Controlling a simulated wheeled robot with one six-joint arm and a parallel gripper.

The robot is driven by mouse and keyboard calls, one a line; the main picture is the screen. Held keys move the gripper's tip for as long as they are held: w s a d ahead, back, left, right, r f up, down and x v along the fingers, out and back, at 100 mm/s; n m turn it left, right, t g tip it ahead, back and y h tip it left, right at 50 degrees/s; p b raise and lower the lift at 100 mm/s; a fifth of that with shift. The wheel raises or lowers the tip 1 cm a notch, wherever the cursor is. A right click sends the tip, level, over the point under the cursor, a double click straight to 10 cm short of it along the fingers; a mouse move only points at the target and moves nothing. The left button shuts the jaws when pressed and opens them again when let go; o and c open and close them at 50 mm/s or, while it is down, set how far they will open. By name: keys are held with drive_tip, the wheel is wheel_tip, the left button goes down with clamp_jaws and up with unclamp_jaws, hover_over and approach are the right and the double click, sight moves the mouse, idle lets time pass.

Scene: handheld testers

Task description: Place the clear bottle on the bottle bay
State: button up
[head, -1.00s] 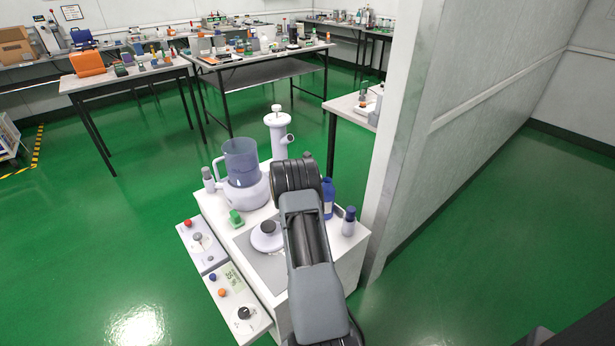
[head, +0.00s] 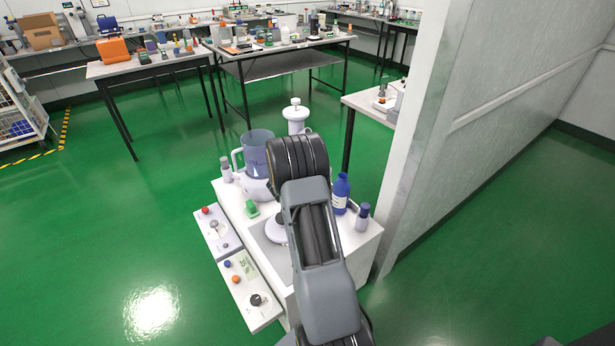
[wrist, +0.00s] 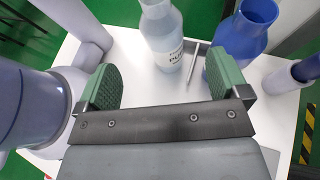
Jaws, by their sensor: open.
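In the wrist view the clear bottle (wrist: 163,28), with a white label, stands upright on a white top, ahead of my gripper (wrist: 163,62). My gripper is open, its two green pads apart with nothing between them. The bottle is beyond the pads, roughly centred on the gap. In the head view my arm hides the gripper and the clear bottle. I cannot make out which part is the bottle bay.
A blue bottle (wrist: 240,32) stands close behind the right pad; it also shows in the head view (head: 341,193). A large translucent jug (head: 257,152) stands left on the white bench (head: 345,248). A wall (head: 415,130) rises close on the right. Green floor lies open left.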

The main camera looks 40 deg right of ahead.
drive_tip(key=s+a+r+m+g+y, duration=0.2)
drive_tip(key=s+a+r+m, duration=0.5)
drive_tip(key=a+r+m, duration=0.35)
drive_tip(key=s+a+r+m+y, duration=0.1)
drive_tip(key=s+a+m+y, duration=0.2)
drive_tip(key=a, duration=0.5)
drive_tip(key=s+a+m+t+y, duration=0.1)
drive_tip(key=s+a+m+y, duration=0.3)
drive_tip(key=s+a, duration=0.2)
drive_tip(key=s+a+r+m+y, duration=0.1)
drive_tip(key=s+a+m+y, duration=0.2)
drive_tip(key=a, duration=0.8)
drive_tip(key=shift+s+r+m+y, duration=0.3)
drive_tip(key=shift+s+r+m, duration=0.05)
drive_tip(key=shift+s, duration=0.6)
drive_tip(key=shift+r, duration=0.1)
